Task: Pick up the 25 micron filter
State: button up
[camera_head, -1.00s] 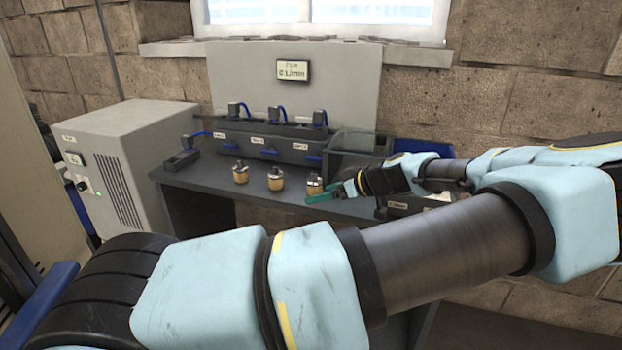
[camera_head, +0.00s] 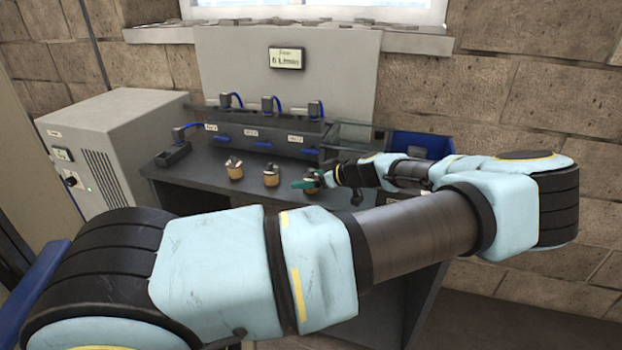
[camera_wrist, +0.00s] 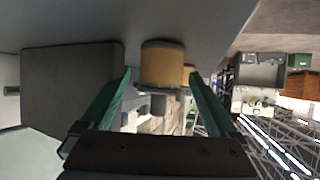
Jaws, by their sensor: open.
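Three small tan cylindrical filters with dark tops stand in a row on the grey bench: a left one (camera_head: 235,170), a middle one (camera_head: 271,176) and a right one (camera_head: 313,177). No micron marking is readable on them, so I cannot tell which is the 25 micron one. My gripper (camera_head: 306,184), with green fingers, is at the right filter and partly covers it. In the wrist view, my gripper (camera_wrist: 160,76) is open, with a filter (camera_wrist: 162,64) showing between its fingertips. Another filter shows partly behind it. Contact cannot be told.
A dark rack (camera_head: 262,138) with labelled stations, blue handles and cables stands behind the filters. A clear-walled bin (camera_head: 352,134) and a blue bin (camera_head: 425,141) are at right. A dark block (camera_head: 173,155) sits at left. A grey cabinet (camera_head: 110,150) stands beside the bench.

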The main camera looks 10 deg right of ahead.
jog(key=shift+x, duration=1.2)
jog(key=c, duration=1.5)
grip_shut()
jog(key=shift+r, duration=0.15)
